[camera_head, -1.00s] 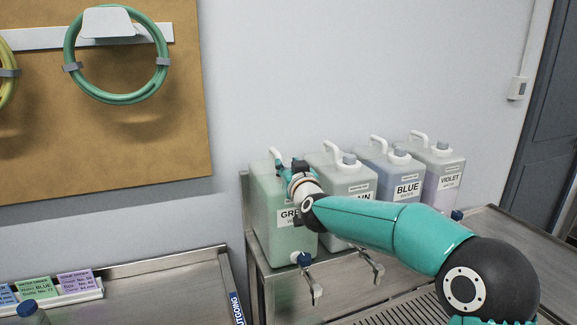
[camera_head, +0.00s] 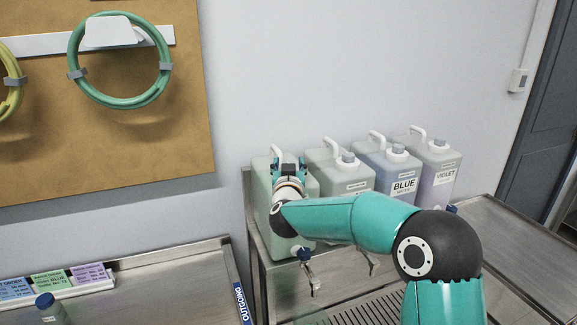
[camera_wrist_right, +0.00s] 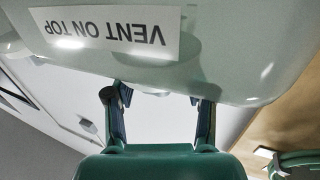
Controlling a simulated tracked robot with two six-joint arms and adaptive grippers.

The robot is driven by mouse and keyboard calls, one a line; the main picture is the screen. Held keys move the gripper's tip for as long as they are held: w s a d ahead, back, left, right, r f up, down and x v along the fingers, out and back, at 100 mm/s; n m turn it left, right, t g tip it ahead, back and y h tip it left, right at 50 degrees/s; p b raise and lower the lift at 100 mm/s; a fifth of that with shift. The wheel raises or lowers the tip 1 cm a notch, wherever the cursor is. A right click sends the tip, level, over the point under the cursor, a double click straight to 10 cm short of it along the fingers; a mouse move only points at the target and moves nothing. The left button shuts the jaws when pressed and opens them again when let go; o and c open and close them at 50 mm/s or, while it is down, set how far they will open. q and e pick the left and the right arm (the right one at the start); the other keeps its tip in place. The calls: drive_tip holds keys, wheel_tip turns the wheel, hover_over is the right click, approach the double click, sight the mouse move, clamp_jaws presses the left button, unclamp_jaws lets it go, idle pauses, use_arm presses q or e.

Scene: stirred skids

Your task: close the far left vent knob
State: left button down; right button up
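The far left container (camera_head: 262,190) is a pale green jug with a white handle, at the left end of a row on a metal stand. My right gripper (camera_head: 289,166) is at its top, with its two fingers apart. The vent knob does not show in the head view; the gripper covers that spot. In the right wrist view my right gripper (camera_wrist_right: 160,108) is open, its fingers pointing at the edge of the upside-down jug with a "VENT ON TOP" label (camera_wrist_right: 105,32). A small grey piece shows at that edge between the fingers; I cannot tell whether they touch it. My left gripper is not in view.
A clear jug (camera_head: 325,160), a blue jug (camera_head: 403,162) and a violet jug (camera_head: 440,160) stand to the right. A tap (camera_head: 308,268) sticks out below the green jug. A metal tray (camera_head: 180,280) with labelled cards (camera_head: 50,282) is at the left.

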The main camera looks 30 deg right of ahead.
idle(0.3)
drive_tip(key=v, duration=1.2)
drive_tip(key=shift+w+f, duration=0.1)
drive_tip(key=shift+f, duration=0.1)
